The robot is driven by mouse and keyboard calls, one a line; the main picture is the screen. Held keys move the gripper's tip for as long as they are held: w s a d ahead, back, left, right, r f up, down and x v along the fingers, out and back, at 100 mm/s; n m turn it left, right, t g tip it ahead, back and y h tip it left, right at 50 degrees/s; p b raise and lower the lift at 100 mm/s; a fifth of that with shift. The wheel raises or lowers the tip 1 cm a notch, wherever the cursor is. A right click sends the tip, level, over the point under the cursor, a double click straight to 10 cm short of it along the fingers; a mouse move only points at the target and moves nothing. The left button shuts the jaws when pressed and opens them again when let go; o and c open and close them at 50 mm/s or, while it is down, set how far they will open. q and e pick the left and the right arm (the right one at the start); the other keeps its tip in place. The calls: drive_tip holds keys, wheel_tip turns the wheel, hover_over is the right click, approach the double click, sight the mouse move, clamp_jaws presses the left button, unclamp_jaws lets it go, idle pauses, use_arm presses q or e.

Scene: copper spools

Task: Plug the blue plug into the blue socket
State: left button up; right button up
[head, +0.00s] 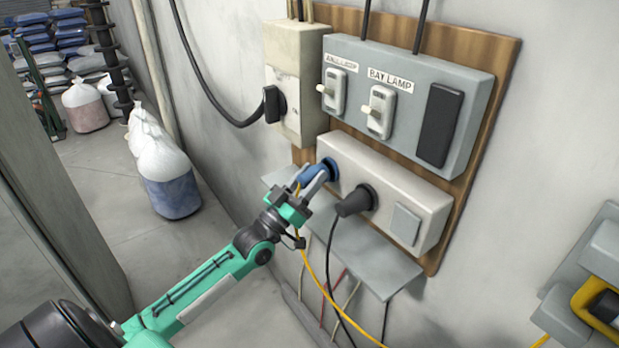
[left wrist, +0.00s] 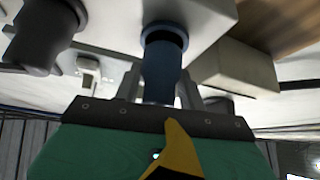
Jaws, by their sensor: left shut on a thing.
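The blue plug (head: 309,174) is held in my left gripper (head: 315,181), which is shut on it. The blue socket (head: 332,169) is a round ring on the left end of the pale socket box on the wall. The plug points at the socket and its front end is at the ring. In the left wrist view the blue plug (left wrist: 159,80) lines up with the blue socket (left wrist: 160,28), with a dark band between them. I cannot tell how far it is in. A yellow cable (head: 304,250) hangs from the plug. My right gripper is out of view.
A black plug (head: 355,201) with a black cable sits in the same socket box (head: 430,208), right of the blue socket. A grey shelf (head: 365,258) juts out below. A switch panel (head: 400,55) is above. Grey boxes with a yellow part (head: 582,298) are at lower right.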

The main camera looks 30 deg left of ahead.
use_arm(q)
drive_tip(key=shift+w+d, duration=0.25)
drive_tip(key=shift+w, duration=0.3)
drive_tip(key=o, duration=1)
drive_tip(key=b+v, duration=0.4)
drive_tip(key=v, duration=0.9)
drive_tip(key=shift+s+f, duration=0.2)
drive_tip(key=shift+s, duration=0.15)
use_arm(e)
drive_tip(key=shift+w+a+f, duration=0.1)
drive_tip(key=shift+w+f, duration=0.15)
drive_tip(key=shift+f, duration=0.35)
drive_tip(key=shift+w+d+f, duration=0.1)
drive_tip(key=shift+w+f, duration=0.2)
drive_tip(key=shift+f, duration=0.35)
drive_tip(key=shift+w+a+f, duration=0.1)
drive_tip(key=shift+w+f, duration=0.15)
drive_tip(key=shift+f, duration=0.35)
